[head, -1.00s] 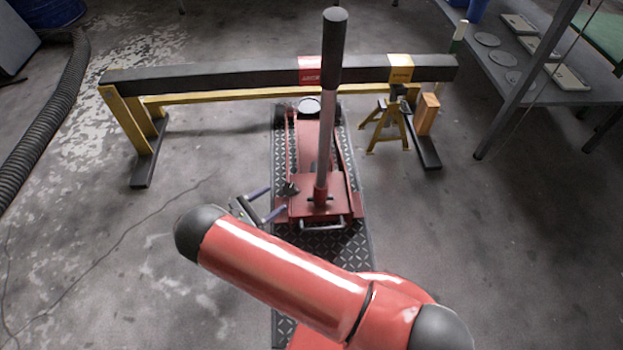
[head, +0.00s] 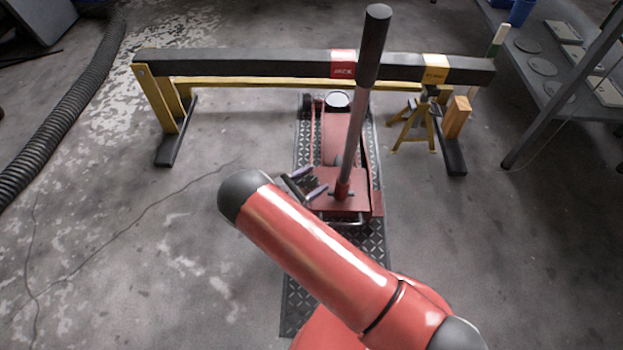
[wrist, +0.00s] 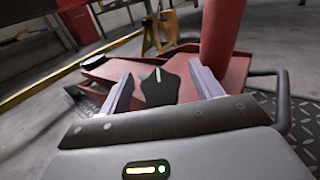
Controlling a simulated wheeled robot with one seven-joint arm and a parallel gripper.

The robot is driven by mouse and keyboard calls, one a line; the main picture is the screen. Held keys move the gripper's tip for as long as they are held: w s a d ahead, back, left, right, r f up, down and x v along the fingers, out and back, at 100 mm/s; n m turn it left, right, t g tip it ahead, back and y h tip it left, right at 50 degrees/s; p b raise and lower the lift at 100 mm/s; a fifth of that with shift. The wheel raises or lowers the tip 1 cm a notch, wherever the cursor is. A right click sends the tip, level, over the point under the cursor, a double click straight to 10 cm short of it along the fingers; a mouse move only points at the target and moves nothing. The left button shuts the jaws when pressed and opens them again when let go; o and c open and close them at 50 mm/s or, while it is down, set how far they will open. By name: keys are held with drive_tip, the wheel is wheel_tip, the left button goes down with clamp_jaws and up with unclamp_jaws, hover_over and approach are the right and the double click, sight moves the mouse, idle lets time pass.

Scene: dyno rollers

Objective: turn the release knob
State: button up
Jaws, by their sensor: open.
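The release knob (wrist: 158,87) is black with a pale pointer line and shows in the wrist view, on top of the red jack body. My gripper (wrist: 160,80) is open, its two pale purple fingers on either side of the knob. I cannot tell whether they touch it. In the head view my gripper (head: 308,182) is at the left of the jack's rear, and the knob is hidden there. The red floor jack (head: 345,205) stands on a dark tread plate, with its tall handle (head: 358,120) upright and leaning slightly right.
A dark beam (head: 240,63) on yellow supports spans behind the jack. A yellow jack stand (head: 415,125) and a wooden block (head: 457,117) stand to the right. A grey shelf (head: 560,85) is at the far right and a black hose (head: 60,125) at the far left.

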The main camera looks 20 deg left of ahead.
drive_tip(key=c, duration=1)
drive_tip(key=shift+n+t+y, duration=0.3)
drive_tip(key=shift+n+y, duration=0.1)
drive_tip(key=n+y+p, duration=0.1)
drive_tip(key=n, duration=0.1)
drive_tip(key=n+t+y+p, duration=0.1)
drive_tip(key=n+y, duration=0.1)
drive_tip(key=shift+r+n+t+y+p, duration=0.15)
drive_tip(key=shift+n+t+y+p, duration=0.15)
drive_tip(key=shift+p, duration=0.1)
drive_tip(key=shift+n+y+p, duration=1.4)
drive_tip(key=shift+n+y, duration=0.8)
drive_tip(key=shift+n, duration=0.3)
drive_tip(key=shift+f, duration=0.2)
